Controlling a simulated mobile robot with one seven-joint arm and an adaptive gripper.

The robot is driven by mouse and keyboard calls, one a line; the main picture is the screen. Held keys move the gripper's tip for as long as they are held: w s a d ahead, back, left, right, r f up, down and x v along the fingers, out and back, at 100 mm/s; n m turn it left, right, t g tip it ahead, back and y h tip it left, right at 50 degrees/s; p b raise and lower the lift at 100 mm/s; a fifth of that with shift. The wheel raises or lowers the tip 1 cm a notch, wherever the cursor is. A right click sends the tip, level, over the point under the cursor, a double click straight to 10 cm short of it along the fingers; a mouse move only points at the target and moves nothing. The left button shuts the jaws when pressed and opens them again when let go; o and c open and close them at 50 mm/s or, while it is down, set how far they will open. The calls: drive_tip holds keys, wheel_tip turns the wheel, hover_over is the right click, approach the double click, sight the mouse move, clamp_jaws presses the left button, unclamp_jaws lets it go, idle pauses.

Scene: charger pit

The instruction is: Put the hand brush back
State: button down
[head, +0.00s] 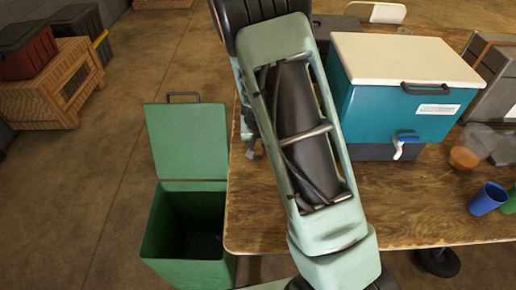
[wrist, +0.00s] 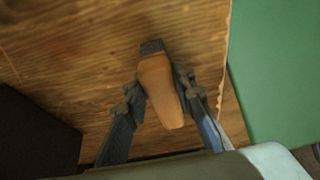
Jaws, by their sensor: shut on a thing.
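The hand brush (wrist: 161,97) has a tan wooden body and a dark end (wrist: 152,47). In the wrist view it sits between the two fingers of my gripper (wrist: 158,85), which is shut on it. The brush is over the wooden table (wrist: 60,50), close to the table's edge; I cannot tell whether it touches the top. In the head view my arm hides the brush and most of the gripper.
An open green bin (head: 187,262) with its lid raised stands against the table's left end. A teal cooler (head: 400,105) with a white lid is right of my arm.

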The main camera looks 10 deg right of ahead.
drive_tip(key=shift+f, duration=0.3)
drive_tip(key=shift+f, duration=0.2)
drive_tip(key=c, duration=1.6)
unclamp_jaws()
drive_tip(key=shift+r, duration=0.3)
drive_tip(key=p+v, duration=0.4)
drive_tip(key=v, duration=0.7)
drive_tip(key=shift+s+r, duration=0.25)
drive_tip(key=shift+r, duration=0.05)
